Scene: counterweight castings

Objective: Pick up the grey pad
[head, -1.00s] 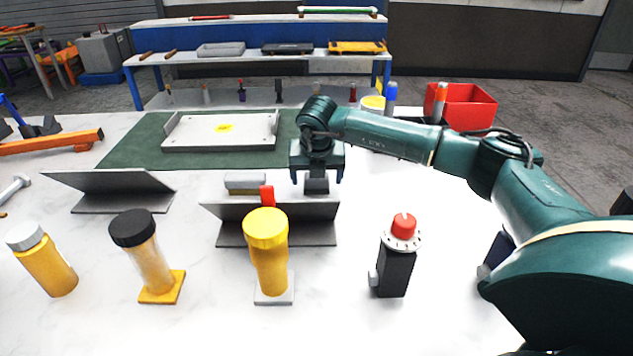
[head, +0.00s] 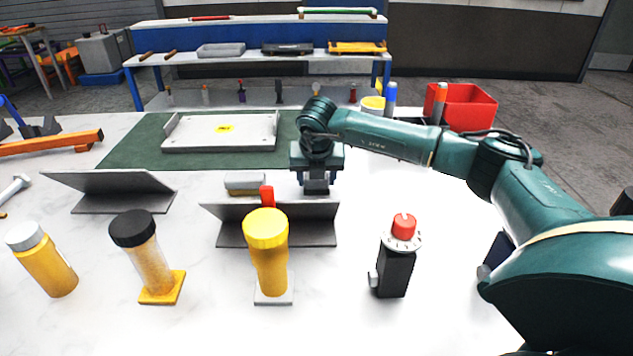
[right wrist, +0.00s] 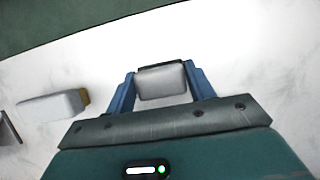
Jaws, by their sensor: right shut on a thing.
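The grey pad (head: 316,187) is a small block standing on the white tabletop, behind the right-hand angled plate in the head view. My right gripper (head: 316,182) points down over it, shut on its two sides. In the right wrist view the grey pad (right wrist: 162,82) sits between the two blue fingers (right wrist: 160,88), with a darker strip along its far edge. Its lower part is hidden. I cannot tell whether it still touches the table. My left gripper is not in view.
A light block with a tan end (head: 244,184) lies just left of the grey pad. A dark angled plate (head: 280,222) stands in front, with a yellow-capped bottle (head: 267,250) before it. A green mat (head: 130,150) bears a white tray (head: 220,132). A red bin (head: 465,105) stands back right.

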